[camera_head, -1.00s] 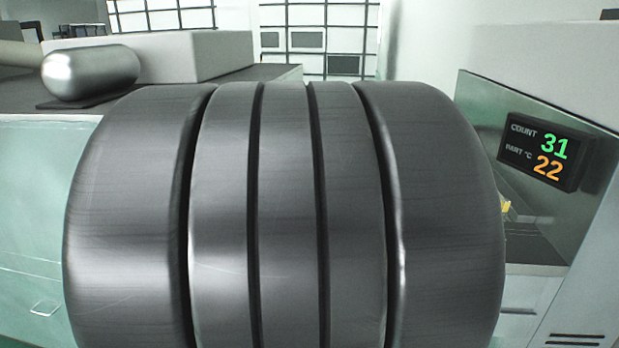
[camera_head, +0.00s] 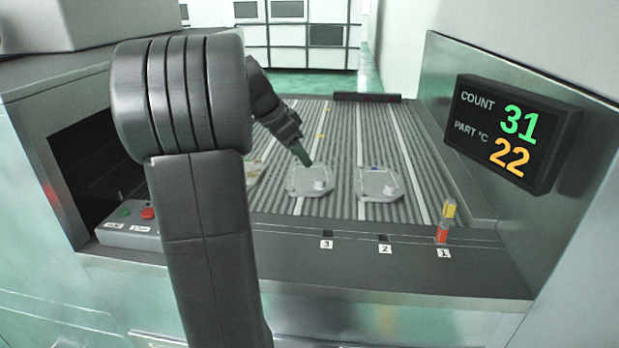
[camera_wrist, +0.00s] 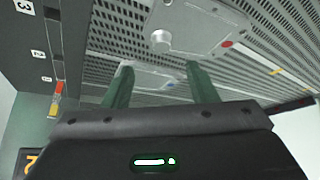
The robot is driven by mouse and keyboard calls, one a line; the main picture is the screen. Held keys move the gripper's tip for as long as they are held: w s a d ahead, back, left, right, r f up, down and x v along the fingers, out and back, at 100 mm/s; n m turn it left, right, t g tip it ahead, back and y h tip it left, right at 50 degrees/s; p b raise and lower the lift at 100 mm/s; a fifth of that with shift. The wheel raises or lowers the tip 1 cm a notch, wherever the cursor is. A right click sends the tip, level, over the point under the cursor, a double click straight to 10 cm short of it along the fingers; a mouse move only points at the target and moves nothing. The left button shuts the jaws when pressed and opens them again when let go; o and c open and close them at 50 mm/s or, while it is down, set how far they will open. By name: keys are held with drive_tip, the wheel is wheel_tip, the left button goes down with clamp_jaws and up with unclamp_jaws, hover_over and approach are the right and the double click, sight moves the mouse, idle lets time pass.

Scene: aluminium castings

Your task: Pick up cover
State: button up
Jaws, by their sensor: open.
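Flat grey metal covers lie on the slatted conveyor. In the head view, one cover (camera_head: 310,181) is in the middle and another cover (camera_head: 379,184) is to its right. A third cover (camera_head: 253,172) shows only in part beside my arm. My gripper (camera_head: 305,158) hangs over the far left of the middle cover. In the wrist view, my gripper (camera_wrist: 158,70) has its two green fingers apart with nothing held. A cover with a round boss and red dot (camera_wrist: 205,30) lies ahead of the fingertips. Another cover (camera_wrist: 150,78) shows between the fingers, farther off.
A display (camera_head: 512,132) reading COUNT 31, PART °C 22 is on the right wall. A red and yellow post (camera_head: 445,222) stands at the front edge by label 1. A button box (camera_head: 130,226) is at left. Labels 3, 2 and 1 mark the front ledge.

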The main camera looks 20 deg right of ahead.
sight(320, 179)
drive_tip(key=x, duration=0.4)
drive_tip(key=shift+d+f, duration=0.25)
drive_tip(key=shift+f, duration=0.05)
drive_tip(key=x, duration=0.2)
drive_tip(key=p+x, duration=0.1)
drive_tip(key=x, duration=0.1)
drive_tip(key=shift+w+d, duration=0.25)
drive_tip(key=shift+d, duration=0.05)
drive_tip(key=shift+d+f, duration=0.2)
drive_tip(key=shift+f, duration=0.2)
clamp_jaws()
